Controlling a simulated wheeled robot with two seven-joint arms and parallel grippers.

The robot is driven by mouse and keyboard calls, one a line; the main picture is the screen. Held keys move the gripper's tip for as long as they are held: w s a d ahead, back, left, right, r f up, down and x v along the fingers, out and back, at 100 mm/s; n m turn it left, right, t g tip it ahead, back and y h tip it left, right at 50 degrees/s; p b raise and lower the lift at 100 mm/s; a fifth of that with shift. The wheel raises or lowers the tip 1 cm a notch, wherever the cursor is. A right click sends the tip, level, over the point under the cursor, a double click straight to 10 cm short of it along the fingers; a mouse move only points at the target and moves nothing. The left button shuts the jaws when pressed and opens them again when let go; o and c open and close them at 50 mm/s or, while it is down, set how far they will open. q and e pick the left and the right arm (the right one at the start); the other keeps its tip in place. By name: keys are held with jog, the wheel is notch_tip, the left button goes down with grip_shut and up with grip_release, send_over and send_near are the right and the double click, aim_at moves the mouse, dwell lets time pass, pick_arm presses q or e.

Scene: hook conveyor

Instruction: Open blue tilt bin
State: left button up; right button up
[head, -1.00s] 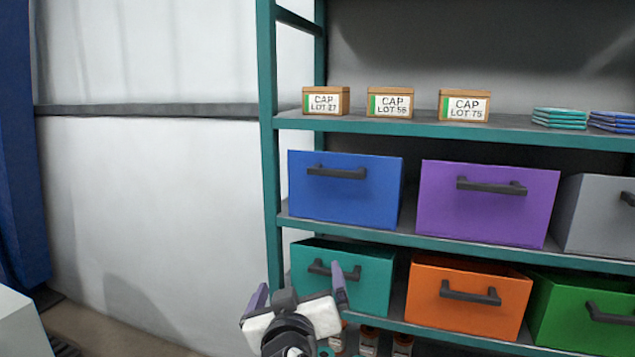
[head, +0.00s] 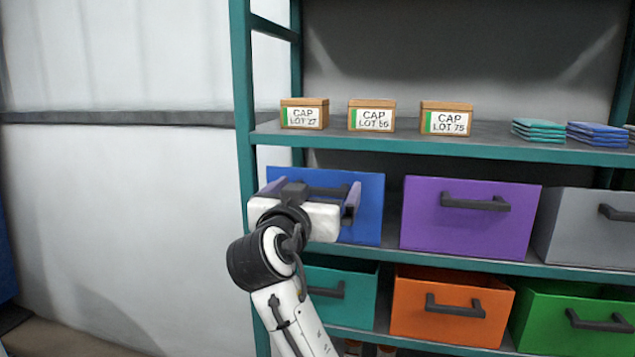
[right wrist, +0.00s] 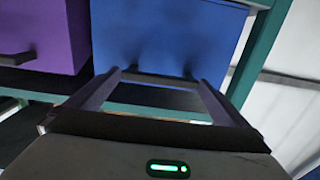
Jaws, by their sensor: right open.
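The blue tilt bin (head: 368,215) sits on the middle shelf at its left end, with its front upright and looking closed. Its dark bar handle (head: 330,191) is partly hidden behind my right gripper. My right gripper (head: 315,195) is open in front of the bin face, its fingers spread sideways at about handle height. In the right wrist view, which is turned over, the blue front (right wrist: 165,35) fills the upper middle. The handle (right wrist: 160,79) runs across between the two fingertips; I cannot tell whether they touch it. My left gripper is not in view.
A purple bin (head: 470,225) stands right beside the blue one, then a grey bin (head: 590,235). Teal (head: 350,315), orange (head: 450,305) and green (head: 570,305) bins sit below. Cap boxes (head: 372,116) stand on the shelf above. A teal post (head: 243,150) is close at the left.

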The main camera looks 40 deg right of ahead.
jog(key=shift+w+d, duration=0.35)
jog(key=shift+d, duration=0.05)
jog(key=shift+c, duration=0.3)
